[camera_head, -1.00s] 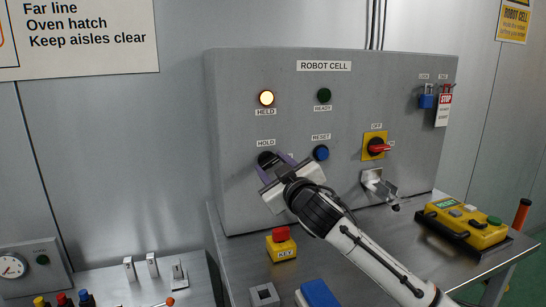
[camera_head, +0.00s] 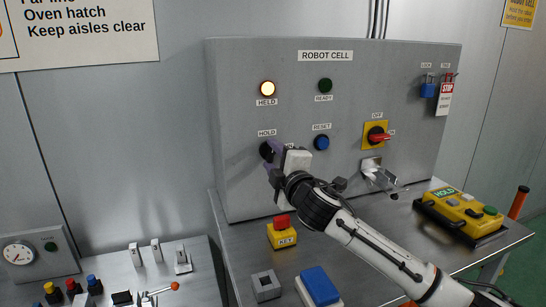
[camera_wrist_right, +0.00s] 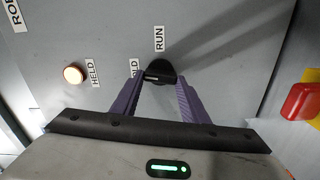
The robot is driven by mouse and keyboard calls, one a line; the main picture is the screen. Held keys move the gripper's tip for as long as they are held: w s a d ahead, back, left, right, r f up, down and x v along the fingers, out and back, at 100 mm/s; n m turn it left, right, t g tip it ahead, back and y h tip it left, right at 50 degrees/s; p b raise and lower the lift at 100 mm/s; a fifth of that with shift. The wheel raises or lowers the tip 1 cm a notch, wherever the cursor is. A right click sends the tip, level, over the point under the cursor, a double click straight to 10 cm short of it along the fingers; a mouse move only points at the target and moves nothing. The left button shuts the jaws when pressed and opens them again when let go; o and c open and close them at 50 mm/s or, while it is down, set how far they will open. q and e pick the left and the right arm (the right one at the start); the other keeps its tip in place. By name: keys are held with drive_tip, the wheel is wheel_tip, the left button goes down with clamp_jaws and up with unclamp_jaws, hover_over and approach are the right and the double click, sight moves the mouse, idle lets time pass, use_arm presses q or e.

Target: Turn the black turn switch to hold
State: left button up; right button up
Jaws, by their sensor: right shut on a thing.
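The black turn switch (camera_head: 266,152) is on the grey ROBOT CELL panel, below the HOLD label. My right gripper (camera_head: 273,153) is at the switch, with its purple fingers on it. In the right wrist view the round switch (camera_wrist_right: 164,68) sits between the tips of my gripper (camera_wrist_right: 160,82), which is shut on it. A pale mark shows on the switch's side nearest the partly hidden HOLD label (camera_wrist_right: 134,68). The RUN label (camera_wrist_right: 159,38) is clear there. The HELD lamp (camera_head: 267,88) is lit. My left gripper is not in view.
The blue reset button (camera_head: 321,142) and red-yellow rotary switch (camera_head: 376,134) are to the right. A yellow pendant (camera_head: 462,212) lies on the bench at right. The dark READY lamp (camera_head: 325,85) is above.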

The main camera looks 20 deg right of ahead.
drive_tip(key=shift+f+n, duration=0.1)
drive_tip(key=shift+n, duration=0.9)
drive_tip(key=o, duration=1.1)
drive_tip(key=shift+c, duration=0.2)
drive_tip(key=s+b, duration=0.1)
drive_tip(key=s, duration=0.9)
drive_tip(key=shift+s+d, duration=0.15)
